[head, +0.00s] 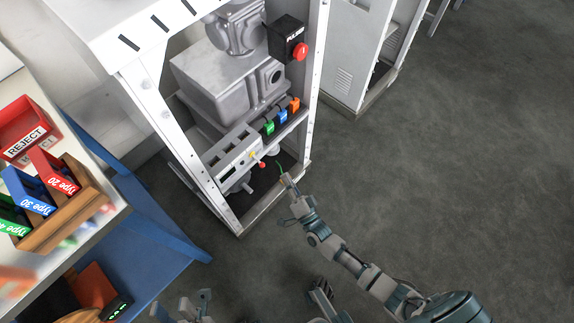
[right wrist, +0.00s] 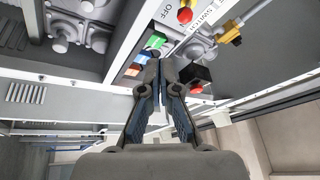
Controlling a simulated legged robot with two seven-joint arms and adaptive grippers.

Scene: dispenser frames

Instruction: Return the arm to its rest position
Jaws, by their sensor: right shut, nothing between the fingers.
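My right arm (head: 345,262) reaches up from the lower right of the head view. Its gripper (head: 287,180) is by the open front of the white dispenser frame (head: 311,90). In the right wrist view the right gripper (right wrist: 160,70) is shut, with nothing between its fingers. Behind the fingers are green, blue and orange tabs and a black box with a red button. I cannot tell whether the fingers touch anything. My left gripper (head: 190,305) is at the bottom edge of the head view, partly cut off, and its opening is unclear.
The frame holds a grey machine (head: 215,85), a grey control box (head: 235,155) and a black box with a red button (head: 288,40). At left, a table bears a red REJECT bin (head: 28,128) and a wooden rack (head: 75,205) of coloured bins. Grey floor (head: 450,150) at right is clear.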

